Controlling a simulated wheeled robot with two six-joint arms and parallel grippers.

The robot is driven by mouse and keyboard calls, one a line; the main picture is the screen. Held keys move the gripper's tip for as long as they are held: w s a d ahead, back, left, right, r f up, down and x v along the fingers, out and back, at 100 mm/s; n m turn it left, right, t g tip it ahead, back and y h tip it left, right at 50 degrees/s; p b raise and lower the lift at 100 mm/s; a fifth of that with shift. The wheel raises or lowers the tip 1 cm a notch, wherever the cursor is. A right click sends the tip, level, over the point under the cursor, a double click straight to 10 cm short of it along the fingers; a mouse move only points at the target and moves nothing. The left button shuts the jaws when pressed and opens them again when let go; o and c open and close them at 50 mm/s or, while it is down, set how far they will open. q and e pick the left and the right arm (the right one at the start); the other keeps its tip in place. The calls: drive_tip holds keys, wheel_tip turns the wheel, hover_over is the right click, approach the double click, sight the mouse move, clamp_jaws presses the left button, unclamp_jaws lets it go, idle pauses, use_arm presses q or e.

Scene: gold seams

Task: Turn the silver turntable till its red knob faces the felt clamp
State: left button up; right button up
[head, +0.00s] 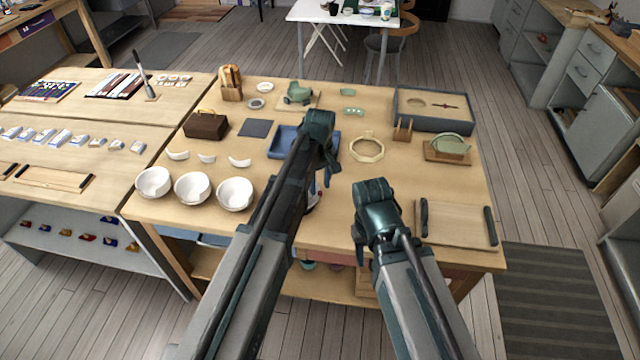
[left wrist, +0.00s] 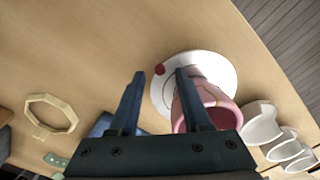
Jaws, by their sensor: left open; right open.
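The silver turntable (left wrist: 222,68) is a pale round disc in the left wrist view, with a red knob (left wrist: 160,69) at its rim. A pink cup (left wrist: 215,95) stands on it, partly behind a finger. My left gripper (left wrist: 159,73) is open; the knob shows between its fingertips, and I cannot tell whether they touch it. In the head view my left gripper (head: 320,128) is over the table's middle, and its arm mostly hides the turntable. My right gripper (head: 376,205) is open over the table's front right. I cannot tell surely which thing is the felt clamp.
A pale wooden ring (head: 367,148) lies right of my left gripper and also shows in the left wrist view (left wrist: 50,98). Three white bowls (head: 194,188) stand at the left, a blue tray (head: 281,142) behind, a wooden board (head: 455,225) at the front right and a grey box (head: 432,122) behind it.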

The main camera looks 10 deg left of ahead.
use_arm(q)
wheel_tip(320, 180, up, 12)
drive_tip(key=p, duration=1.1)
drive_tip(key=shift+r, duration=0.15)
drive_tip(key=s+d+f+m+b, duration=0.1)
drive_tip(key=s+m, duration=0.5)
drive_tip(key=s, duration=0.5)
drive_tip(key=s+d+f+m+y+b, duration=0.1)
drive_tip(key=s+d+f+m, duration=0.1)
drive_tip(key=s+m, duration=0.4)
drive_tip(key=s, duration=0.5)
